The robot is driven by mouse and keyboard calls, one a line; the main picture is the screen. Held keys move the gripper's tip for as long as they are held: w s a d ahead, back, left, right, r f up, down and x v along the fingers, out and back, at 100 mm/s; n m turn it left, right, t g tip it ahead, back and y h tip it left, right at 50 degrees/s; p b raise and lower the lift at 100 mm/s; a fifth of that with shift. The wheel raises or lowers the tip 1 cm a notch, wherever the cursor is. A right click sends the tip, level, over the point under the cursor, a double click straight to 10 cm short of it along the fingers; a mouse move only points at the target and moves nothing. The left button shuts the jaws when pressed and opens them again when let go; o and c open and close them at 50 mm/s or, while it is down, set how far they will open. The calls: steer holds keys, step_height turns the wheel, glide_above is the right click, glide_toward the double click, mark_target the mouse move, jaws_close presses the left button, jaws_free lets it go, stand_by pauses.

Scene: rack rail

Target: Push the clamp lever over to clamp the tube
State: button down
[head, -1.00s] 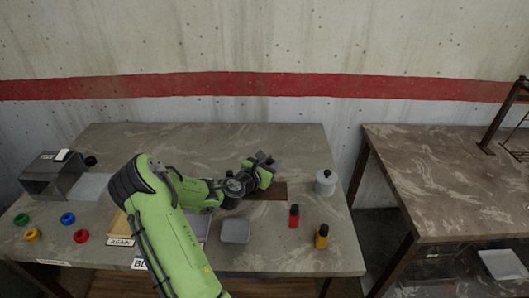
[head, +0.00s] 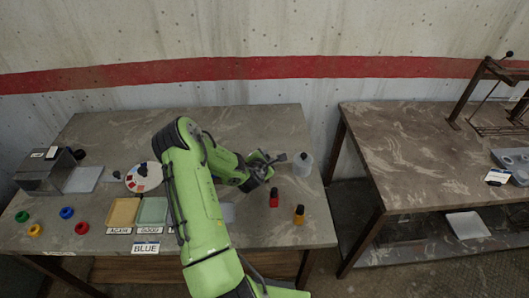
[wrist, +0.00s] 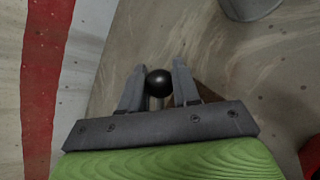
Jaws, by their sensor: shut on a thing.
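My gripper (head: 280,158) is over the right part of the bench, left of the white pot. In the wrist view, the fingers of my gripper (wrist: 159,85) stand on both sides of a black ball knob (wrist: 158,83) and are shut on it. The knob looks like the end of the clamp lever; the lever's shaft below it is mostly hidden by the gripper. A bit of a brown base (wrist: 208,93) shows beside the right finger. The tube and the clamp body are hidden in both views.
A white pot (head: 302,166) stands just right of my gripper. A red bottle (head: 274,198) and an orange bottle (head: 299,215) stand nearer the front. A tan tray (head: 123,212), a green tray (head: 152,210) and a marked disc (head: 143,177) lie left of my arm.

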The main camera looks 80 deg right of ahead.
steer(key=shift+f, duration=0.15)
stand_by(0.3)
steer(key=c, duration=0.8)
jaws_free()
steer(key=shift+c, duration=0.2)
steer(key=p+v, duration=0.5)
steer(key=v, duration=1.1)
steer(key=shift+s+d, duration=0.1)
steer(key=shift+d, duration=0.05)
